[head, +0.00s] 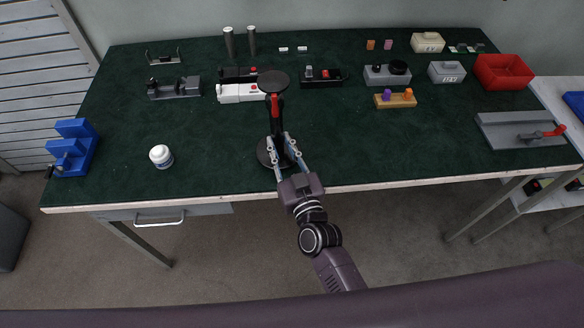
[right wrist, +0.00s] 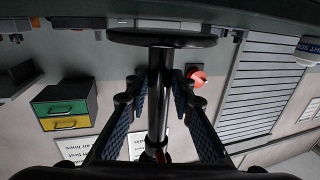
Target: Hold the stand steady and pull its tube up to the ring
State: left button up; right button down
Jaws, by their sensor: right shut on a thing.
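The stand (head: 273,84) is upright near the front middle of the table, with a round black base (head: 264,153), a dark column, a red part (head: 275,105) high on the column and a round black top plate. My right gripper (head: 281,148) is shut on the stand's column, low down above the base. In the right wrist view the fingers (right wrist: 156,105) lie on both sides of a shiny column (right wrist: 157,88), with a black disc (right wrist: 162,39) above it in the picture. A separate ring mark cannot be made out. My left gripper is out of view.
A white housing (head: 240,93) and dark housings (head: 322,77) lie close behind. The green table top is clear to the stand's right, up to a grey plate (head: 505,128).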

aim_at(278, 142)
jog(key=x, duration=0.3)
jog(key=shift+w+a+r, duration=0.2)
jog(key=shift+a+r, duration=0.05)
jog(key=shift+r, duration=0.1)
jog(key=shift+f, duration=0.8)
jog(key=shift+f, duration=0.15)
jog(key=c, duration=1.9)
grip_release()
jog(key=shift+f, duration=0.1)
jog(key=shift+c, duration=0.2)
grip_shut()
